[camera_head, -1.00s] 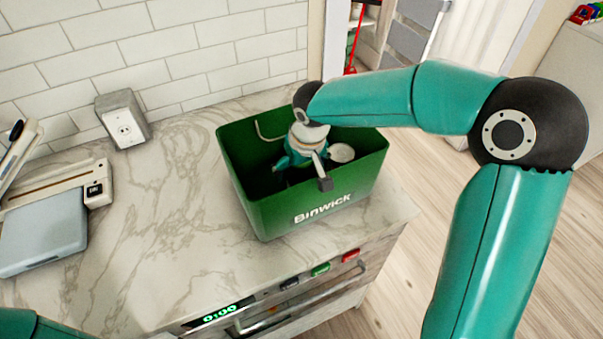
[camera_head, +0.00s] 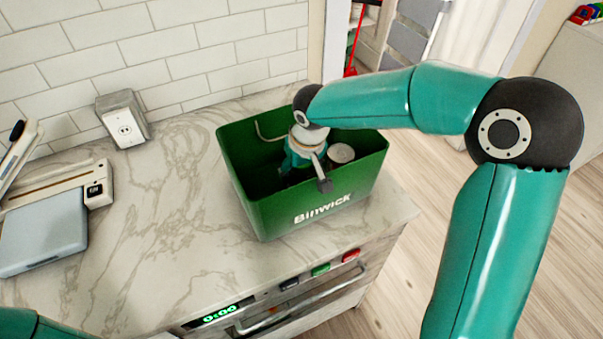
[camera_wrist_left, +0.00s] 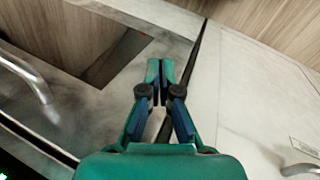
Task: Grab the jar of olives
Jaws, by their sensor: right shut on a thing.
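A jar with a round pale lid (camera_head: 341,153), which I take for the jar of olives, is inside the green bin (camera_head: 260,215) on the counter. Only its lid shows clearly; its body and contents are hidden by the bin wall. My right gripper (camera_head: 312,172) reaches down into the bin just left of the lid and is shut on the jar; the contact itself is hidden. My left gripper (camera_wrist_left: 160,68) shows in the left wrist view, its fingers together and nothing between them.
A grey outlet box (camera_head: 124,118) stands against the tiled wall. A flat blue-grey device (camera_head: 42,232) lies at the left. The marble counter (camera_head: 160,215) between them and the bin is clear. An oven with a lit display (camera_head: 218,315) is below the front edge.

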